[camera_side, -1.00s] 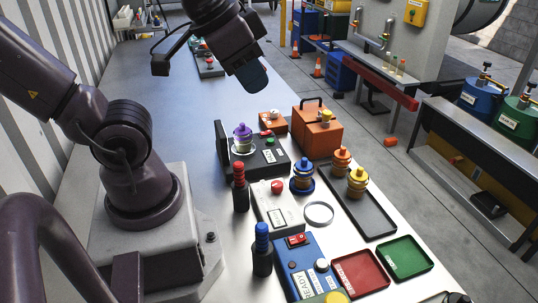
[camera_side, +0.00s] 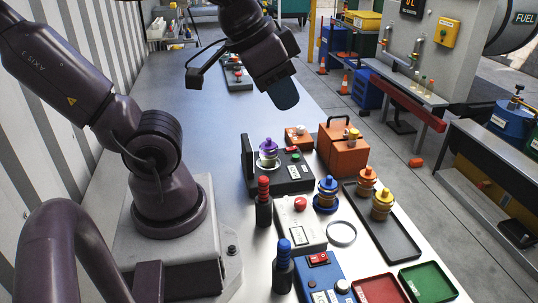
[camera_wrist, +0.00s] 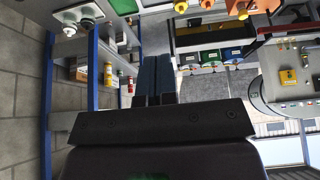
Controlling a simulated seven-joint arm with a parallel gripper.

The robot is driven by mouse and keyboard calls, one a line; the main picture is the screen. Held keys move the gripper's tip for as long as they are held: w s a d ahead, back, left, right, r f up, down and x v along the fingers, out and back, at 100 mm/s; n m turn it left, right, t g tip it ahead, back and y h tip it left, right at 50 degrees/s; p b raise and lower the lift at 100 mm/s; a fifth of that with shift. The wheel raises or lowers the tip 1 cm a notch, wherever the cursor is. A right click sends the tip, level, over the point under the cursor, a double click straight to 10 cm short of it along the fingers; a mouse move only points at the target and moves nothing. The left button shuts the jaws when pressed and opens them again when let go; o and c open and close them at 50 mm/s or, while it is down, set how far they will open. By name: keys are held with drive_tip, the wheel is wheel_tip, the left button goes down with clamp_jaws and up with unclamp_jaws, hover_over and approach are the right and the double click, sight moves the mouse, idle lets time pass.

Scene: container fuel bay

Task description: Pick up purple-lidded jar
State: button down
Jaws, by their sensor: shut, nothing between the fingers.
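The purple-lidded jar (camera_side: 268,147) stands upright on a pale round seat on a dark box-like device (camera_side: 290,181). My gripper (camera_side: 285,97) is above and slightly right of the jar in the side view, well apart from it. Its blue fingers (camera_wrist: 157,75) are together and empty in the wrist view. The wrist view looks out over the floor and distant benches, and the jar cannot be made out there.
A blue jar (camera_side: 327,190) stands right of the dark device. Orange (camera_side: 367,177) and yellow (camera_side: 382,201) jars stand on a dark tray (camera_side: 398,239). An orange box (camera_side: 345,150) is behind. Red-topped (camera_side: 264,205) and blue-topped (camera_side: 284,268) posts stand in front.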

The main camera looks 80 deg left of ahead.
drive_tip(key=c, duration=0.7)
unclamp_jaws()
drive_tip(key=m+g+y, duration=1)
drive_tip(key=m+y, duration=0.5)
drive_tip(key=y, duration=0.2)
approach(270, 143)
drive_tip(key=x, duration=1)
drive_tip(key=shift+s+a, duration=0.1)
drive_tip(key=shift+a, duration=0.3)
